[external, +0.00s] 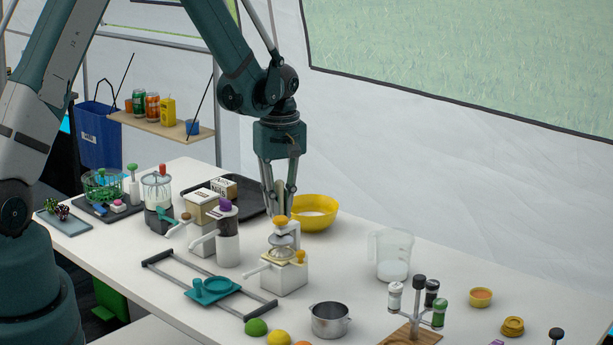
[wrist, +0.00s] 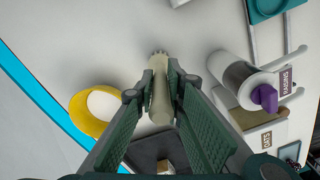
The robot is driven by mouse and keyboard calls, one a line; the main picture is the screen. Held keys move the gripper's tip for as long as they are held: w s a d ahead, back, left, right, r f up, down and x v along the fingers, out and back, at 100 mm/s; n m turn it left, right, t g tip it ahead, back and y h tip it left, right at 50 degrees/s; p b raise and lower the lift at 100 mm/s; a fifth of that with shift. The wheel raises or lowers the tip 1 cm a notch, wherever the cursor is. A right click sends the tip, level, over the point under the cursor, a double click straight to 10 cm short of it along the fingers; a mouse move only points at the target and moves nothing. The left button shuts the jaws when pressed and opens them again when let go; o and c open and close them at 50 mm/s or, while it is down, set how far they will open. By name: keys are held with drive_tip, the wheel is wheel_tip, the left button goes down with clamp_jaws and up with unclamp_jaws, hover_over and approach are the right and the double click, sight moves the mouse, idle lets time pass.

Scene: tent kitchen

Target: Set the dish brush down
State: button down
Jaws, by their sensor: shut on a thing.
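In the external view my gripper (external: 279,206) points down over the white table, behind the white juicer and left of the yellow bowl. The brush's handle (external: 281,190) shows as a pale strip between the fingers there. Its lower end is partly hidden behind the juicer, so I cannot tell whether it touches the table.
The yellow bowl (external: 316,212) stands close on the right; a black tray (external: 243,194) lies behind. The white juicer (external: 285,271) and purple-topped container (external: 228,241) stand in front. A clear measuring jug (external: 391,256) stands further right. Bare table (external: 345,258) lies between bowl and jug.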

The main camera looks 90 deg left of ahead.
sight(280, 181)
drive_tip(key=shift+f, duration=0.1)
drive_tip(key=c, duration=2.8)
unclamp_jaws()
drive_tip(key=o, duration=0.4)
drive_tip(key=shift+r, duration=6.15)
